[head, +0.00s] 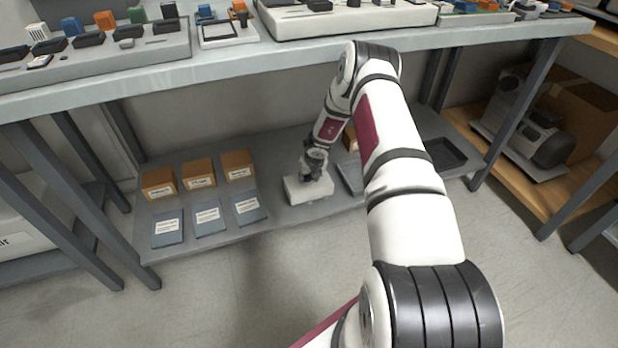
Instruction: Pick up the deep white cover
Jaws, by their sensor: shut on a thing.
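The deep white cover (303,194) is a pale, box-like piece at the lower shelf of the workbench, near the shelf's front edge. My gripper (314,175) points down at its top and is shut on it. The fingers are small in the head view and partly merge with the cover's upper side. I cannot tell whether the cover touches the shelf or hangs just above it.
Orange boxes (198,174) and blue labelled packets (208,218) lie left of the cover on the lower shelf (255,226). A grey tray (351,177) is close on its right, and a dark tray (440,153) farther right. The tabletop (240,61) overhangs the shelf.

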